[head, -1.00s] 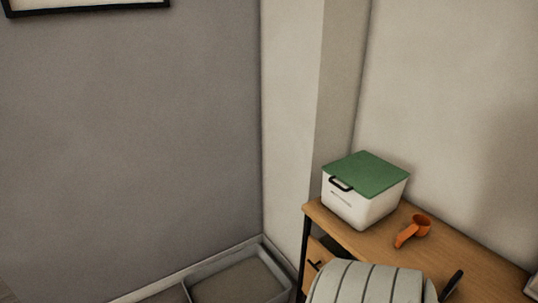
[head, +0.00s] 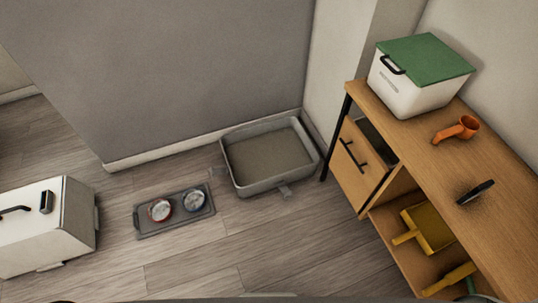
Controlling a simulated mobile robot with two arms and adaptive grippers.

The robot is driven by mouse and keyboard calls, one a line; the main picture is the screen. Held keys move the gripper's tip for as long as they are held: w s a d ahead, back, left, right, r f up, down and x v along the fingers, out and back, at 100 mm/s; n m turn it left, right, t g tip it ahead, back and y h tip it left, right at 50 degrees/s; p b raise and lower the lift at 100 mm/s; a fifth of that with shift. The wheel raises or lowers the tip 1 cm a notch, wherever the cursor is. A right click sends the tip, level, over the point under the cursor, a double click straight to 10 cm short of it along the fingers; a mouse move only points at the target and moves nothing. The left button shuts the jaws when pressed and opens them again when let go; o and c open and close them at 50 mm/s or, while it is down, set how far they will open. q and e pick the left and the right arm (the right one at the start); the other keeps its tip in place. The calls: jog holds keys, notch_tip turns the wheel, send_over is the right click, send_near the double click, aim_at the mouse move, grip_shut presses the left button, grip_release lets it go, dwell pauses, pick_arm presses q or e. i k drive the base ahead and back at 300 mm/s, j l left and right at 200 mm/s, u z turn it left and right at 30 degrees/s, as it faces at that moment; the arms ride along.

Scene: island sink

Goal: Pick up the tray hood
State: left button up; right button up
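The tray hood appears to be the white box-like cover (head: 45,228) on the floor at the left edge, partly cut off by the frame. It has a black handle, a small dark fitting and grey clips low on its sides. The open grey tray (head: 308,163) lies on the floor by the wall, apart from the hood, with a grey-brown fill and side clips. Neither of my grippers is in view.
A dark mat (head: 150,227) with two bowls lies between hood and tray. The wooden desk (head: 500,215) at right holds a green-lidded white bin (head: 415,90), an orange scoop (head: 457,129) and a black object (head: 475,192). A yellow dustpan (head: 430,229) is on its shelf. Front floor is clear.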

aim_at(32, 216)
jog(key=u, duration=2.15)
jog(key=i+j, duration=0.3)
jog(key=i, duration=0.25)
jog(key=i+j+z, duration=0.1)
jog(key=i+j, duration=0.15)
jog(key=i, duration=0.3)
